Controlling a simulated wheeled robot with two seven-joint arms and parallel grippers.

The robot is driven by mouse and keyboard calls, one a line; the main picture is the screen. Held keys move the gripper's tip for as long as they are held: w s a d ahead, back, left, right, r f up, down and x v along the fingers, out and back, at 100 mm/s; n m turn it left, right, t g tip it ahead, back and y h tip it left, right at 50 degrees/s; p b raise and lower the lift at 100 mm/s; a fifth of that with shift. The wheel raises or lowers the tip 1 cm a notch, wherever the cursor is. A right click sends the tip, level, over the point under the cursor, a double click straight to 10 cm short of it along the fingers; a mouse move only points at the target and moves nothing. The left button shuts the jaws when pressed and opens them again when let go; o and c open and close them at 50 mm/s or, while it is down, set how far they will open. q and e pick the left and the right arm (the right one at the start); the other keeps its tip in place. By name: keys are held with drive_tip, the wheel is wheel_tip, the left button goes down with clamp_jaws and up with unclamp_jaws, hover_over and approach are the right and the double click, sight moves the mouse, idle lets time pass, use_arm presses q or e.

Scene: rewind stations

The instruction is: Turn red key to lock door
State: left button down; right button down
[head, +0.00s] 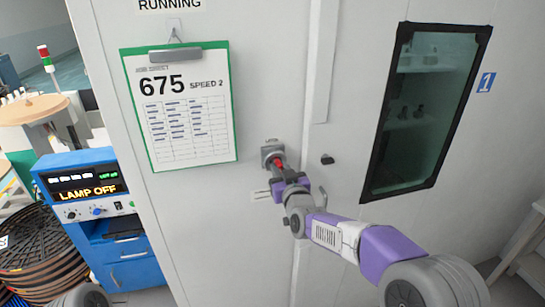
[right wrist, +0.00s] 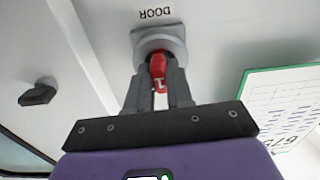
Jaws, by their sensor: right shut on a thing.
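The red key (head: 279,162) sits in a grey lock (head: 271,148) on the white wall, left of the door's edge. In the right wrist view the red key (right wrist: 158,70) is in the round lock plate (right wrist: 160,42), below the label "DOOR". My right gripper (head: 281,170) is shut on the key; its two fingers (right wrist: 158,88) lie on either side of it. The white door (head: 345,130) with a dark-framed window appears closed. A small black knob (head: 327,159) is on it, right of the lock. My left gripper is not in view.
A green clipboard (head: 233,110) reading "675 SPEED 2" hangs upper left of the lock. A blue control cabinet (head: 130,275) showing "LAMP OFF" stands at left, beside black cable reels (head: 40,250). A grey bench (head: 525,240) is at far right.

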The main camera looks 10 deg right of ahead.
drive_tip(key=c, duration=0.9)
unclamp_jaws()
drive_tip(key=shift+c, duration=0.2)
drive_tip(key=shift+s, duration=0.15)
drive_tip(key=s+b, duration=0.1)
drive_tip(key=s, duration=0.6)
drive_tip(key=s+f+g+b, duration=0.1)
drive_tip(key=s+f+g, duration=0.2)
drive_tip(key=f, duration=0.9)
drive_tip(key=s+f+m+g, duration=0.1)
drive_tip(key=s+f+g, duration=0.15)
drive_tip(key=f, duration=0.95)
drive_tip(key=s+f+g+b, duration=0.1)
drive_tip(key=s+f+g, duration=0.25)
drive_tip(key=f, duration=0.85)
drive_tip(key=s+a+f+m+g+y+b, duration=0.1)
drive_tip(key=s+f+g, duration=0.3)
drive_tip(key=s+f, duration=0.5)
drive_tip(key=s+a+f+m+g+y, duration=0.1)
drive_tip(key=s+a+f+g, duration=0.3)
drive_tip(key=s+f, duration=0.5)
drive_tip(key=s+m, duration=0.1)
drive_tip(key=s, duration=0.2)
drive_tip(key=shift+a+g+b, duration=0.15)
drive_tip(key=shift+g+b, duration=0.15)
drive_tip(key=shift+b, duration=0.1)
